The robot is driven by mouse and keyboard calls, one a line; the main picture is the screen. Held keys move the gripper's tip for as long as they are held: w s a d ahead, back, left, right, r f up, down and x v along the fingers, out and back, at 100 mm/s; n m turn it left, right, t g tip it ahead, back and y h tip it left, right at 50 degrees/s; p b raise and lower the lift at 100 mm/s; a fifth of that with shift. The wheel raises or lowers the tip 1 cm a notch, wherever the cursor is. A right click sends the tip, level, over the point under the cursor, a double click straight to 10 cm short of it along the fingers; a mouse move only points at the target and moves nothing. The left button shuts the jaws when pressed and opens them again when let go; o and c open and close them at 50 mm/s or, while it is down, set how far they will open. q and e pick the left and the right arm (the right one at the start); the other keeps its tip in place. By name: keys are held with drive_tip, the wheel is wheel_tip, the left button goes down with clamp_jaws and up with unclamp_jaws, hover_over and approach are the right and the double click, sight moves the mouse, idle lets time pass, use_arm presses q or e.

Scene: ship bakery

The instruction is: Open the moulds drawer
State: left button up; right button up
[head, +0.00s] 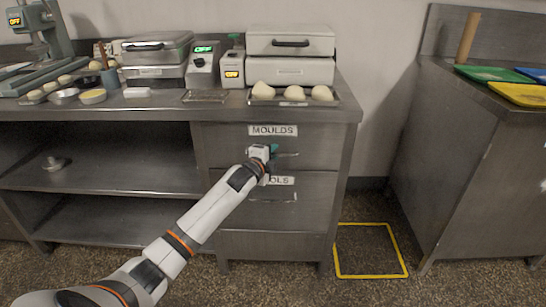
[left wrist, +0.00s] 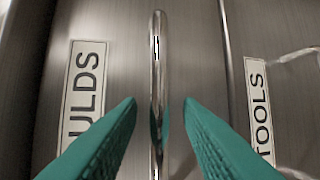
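The moulds drawer (head: 312,149) is the upper drawer under the counter, with a MOULDS label (head: 273,131), and its front looks flush with the cabinet. My left gripper (head: 274,150) is at its handle (head: 288,154) and hides part of it. In the left wrist view the shiny bar handle (left wrist: 157,60) stands between the two green fingers of the left gripper (left wrist: 160,104). The fingers are open, with a visible gap on each side of the bar. My right gripper is not in view.
The tools drawer (head: 312,190) is just below, its label (left wrist: 259,108) partly covered by my arm in the head view. A tray (head: 262,101) with dough pieces sits on the counter above. A yellow floor outline (head: 372,277) lies to the right, with clear floor around it.

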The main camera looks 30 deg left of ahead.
use_arm(q)
drive_tip(key=shift+w+f, duration=0.1)
drive_tip(key=shift+w, duration=0.25)
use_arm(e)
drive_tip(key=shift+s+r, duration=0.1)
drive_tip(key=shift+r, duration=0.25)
use_arm(q)
clamp_jaws()
